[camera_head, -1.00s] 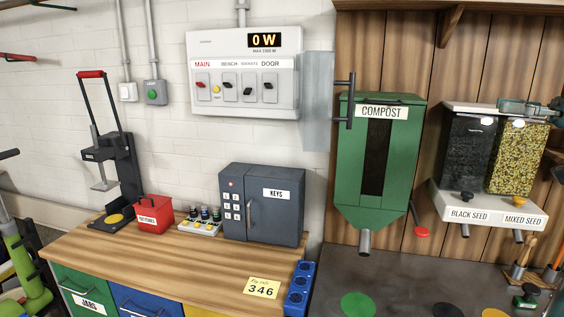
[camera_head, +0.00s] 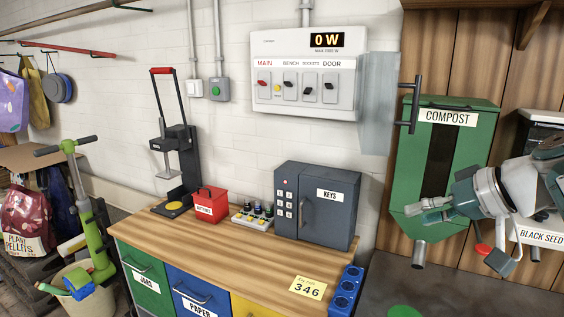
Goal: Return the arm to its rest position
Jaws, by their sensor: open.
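My gripper (camera_head: 428,207) is at the right of the head view, at the end of my grey and teal arm. It is raised in front of the lower part of the green compost dispenser (camera_head: 480,150) and points left. Its jaws look empty. The arm behind it hides part of the black seed dispenser (camera_head: 540,233). I cannot tell the gap between the gripper and the compost dispenser.
A power panel (camera_head: 305,83) hangs above. A green scooter (camera_head: 90,230) and bucket (camera_head: 85,297) stand left.

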